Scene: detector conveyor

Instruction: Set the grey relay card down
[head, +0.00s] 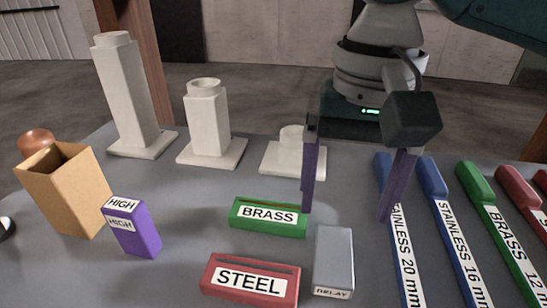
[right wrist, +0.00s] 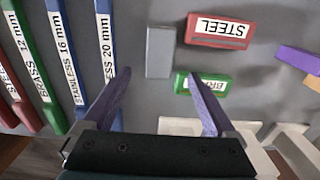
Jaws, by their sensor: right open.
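The grey card (head: 333,258) is a plain grey block on the grey table, right of the red STEEL block. The small label on its near end seems to read DELAY. My right gripper (head: 346,212) is open and empty, its two purple fingers pointing down beyond the card's far end. In the right wrist view the card (right wrist: 160,52) lies ahead of the gap between the open fingertips (right wrist: 159,74), apart from both. My left gripper is not in view.
A green BRASS block (head: 268,217) and a red STEEL block (head: 250,280) lie left of the card. Labelled coloured bars (head: 455,238) lie at right. White pedestals (head: 207,122) stand at the back. A tan open box (head: 68,190) and a purple HIGH block (head: 133,230) stand at left.

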